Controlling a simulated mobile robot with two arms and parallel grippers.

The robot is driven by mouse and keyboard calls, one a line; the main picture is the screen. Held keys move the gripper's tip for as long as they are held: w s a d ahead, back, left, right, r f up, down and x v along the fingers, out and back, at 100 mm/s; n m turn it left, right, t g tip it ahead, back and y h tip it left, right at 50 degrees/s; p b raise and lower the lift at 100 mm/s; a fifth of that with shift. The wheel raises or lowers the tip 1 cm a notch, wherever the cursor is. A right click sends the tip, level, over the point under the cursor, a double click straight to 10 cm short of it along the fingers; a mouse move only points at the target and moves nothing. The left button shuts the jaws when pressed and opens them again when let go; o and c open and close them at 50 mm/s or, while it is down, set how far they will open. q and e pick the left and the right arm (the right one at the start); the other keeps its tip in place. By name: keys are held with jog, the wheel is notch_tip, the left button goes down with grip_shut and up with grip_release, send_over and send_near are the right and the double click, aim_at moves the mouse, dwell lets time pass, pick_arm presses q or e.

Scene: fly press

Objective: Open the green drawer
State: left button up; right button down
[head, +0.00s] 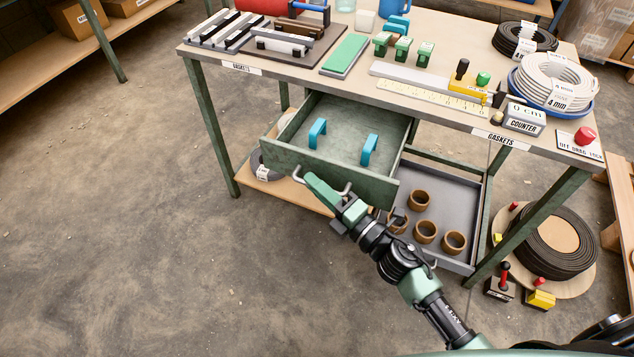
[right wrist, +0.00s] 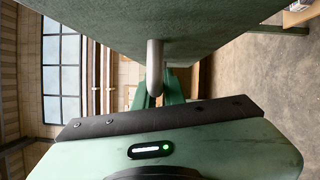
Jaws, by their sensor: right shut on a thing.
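The green drawer (head: 330,172) is pulled out from under the workbench, with its inside in view. Two blue U-shaped handles (head: 317,133) lie in it. My right gripper (head: 312,182) is at the metal bar handle (head: 298,175) on the drawer's front and is shut on it. In the right wrist view the grey handle (right wrist: 154,56) runs down from the green drawer front (right wrist: 210,30) to between the green fingers of my right gripper (right wrist: 160,88). The fingers partly hide the handle. My left gripper is not in view.
The workbench (head: 330,85) carries gaskets, green blocks, a ruler, a counter and cable coils. Below the drawer, a grey tray (head: 470,208) holds several brown rings (head: 425,231). A black coil (head: 550,240) lies at right. The floor (head: 130,250) at left is clear.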

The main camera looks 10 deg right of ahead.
jog(key=c, duration=1.5)
grip_release()
